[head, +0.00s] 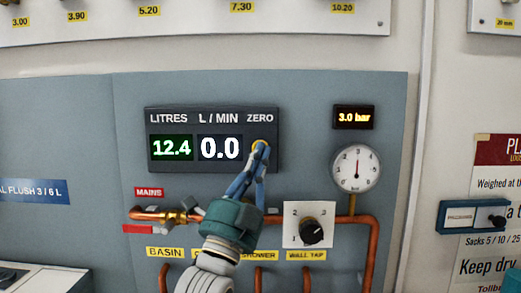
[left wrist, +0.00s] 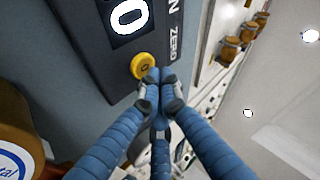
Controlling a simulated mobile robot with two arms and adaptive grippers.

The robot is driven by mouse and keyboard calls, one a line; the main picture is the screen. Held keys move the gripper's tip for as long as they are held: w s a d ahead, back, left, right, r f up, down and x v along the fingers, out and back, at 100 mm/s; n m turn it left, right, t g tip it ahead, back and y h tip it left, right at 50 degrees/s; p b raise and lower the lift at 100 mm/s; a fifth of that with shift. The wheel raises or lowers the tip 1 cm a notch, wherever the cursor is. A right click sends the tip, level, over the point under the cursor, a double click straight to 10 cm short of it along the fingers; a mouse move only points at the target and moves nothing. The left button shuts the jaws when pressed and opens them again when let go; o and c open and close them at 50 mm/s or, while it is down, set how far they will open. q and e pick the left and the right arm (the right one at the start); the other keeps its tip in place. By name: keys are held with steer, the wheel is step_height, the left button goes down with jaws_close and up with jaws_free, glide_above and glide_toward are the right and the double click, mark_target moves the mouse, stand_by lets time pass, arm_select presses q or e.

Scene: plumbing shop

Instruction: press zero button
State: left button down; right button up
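The yellow zero button (head: 259,146) sits below the word ZERO on the dark meter panel (head: 212,172). In the left wrist view the button (left wrist: 143,66) shows as a round yellow knob. The panel reads 12.4 litres and 0.0 L/MIN. My left gripper (head: 261,148) has its blue fingers together, tips at the button in the head view. In the left wrist view the left gripper (left wrist: 158,82) is shut with nothing between the fingertips, which lie just beside the button's edge; I cannot tell whether they touch it. My right gripper is not in view.
Below the panel are copper pipes (head: 372,250), a black knob (head: 311,231) on a white plate and a red MAINS label (head: 149,192). A round pressure gauge (head: 356,167) and a 3.0 bar display (head: 354,117) are to the right.

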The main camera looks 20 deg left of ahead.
arm_select(q)
steer(key=shift+w, duration=0.2)
stand_by(0.4)
steer(key=shift+w+a, duration=0.15)
steer(key=shift+w, duration=0.05)
stand_by(0.5)
steer(key=shift+s, duration=0.45)
steer(key=s+d+p, duration=0.1)
steer(key=s+d, duration=0.1)
steer(key=s, duration=0.3)
steer(key=shift+s, duration=0.35)
